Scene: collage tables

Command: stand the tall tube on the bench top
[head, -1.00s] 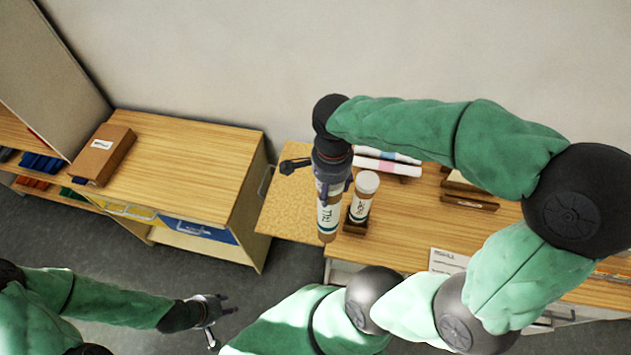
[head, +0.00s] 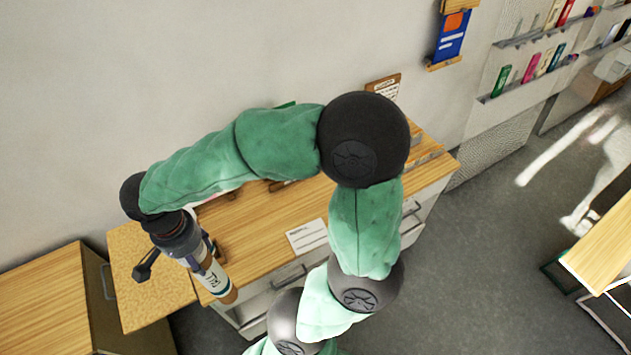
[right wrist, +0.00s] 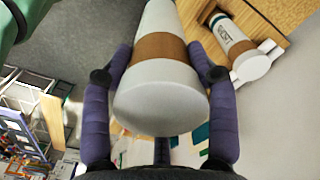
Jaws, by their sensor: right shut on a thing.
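The tall tube (head: 215,280), white with a brown end, is in my right gripper (head: 205,258). In the right wrist view the tube (right wrist: 160,85), with a white cap and brown band, sits between the two purple-grey fingers, which are shut on it. In the head view it leans, its lower end over the front edge of the wooden bench top (head: 262,225); I cannot tell its height. A second capped, labelled tube (right wrist: 235,40) shows beside it in the right wrist view. My left gripper is out of the head view.
A lighter leaf (head: 140,275) adjoins the bench's left end, beside a wooden cabinet (head: 45,290). A white card (head: 307,236) lies on the bench top. My right arm hides part of the bench's back. Wall racks (head: 535,60) hang at the right.

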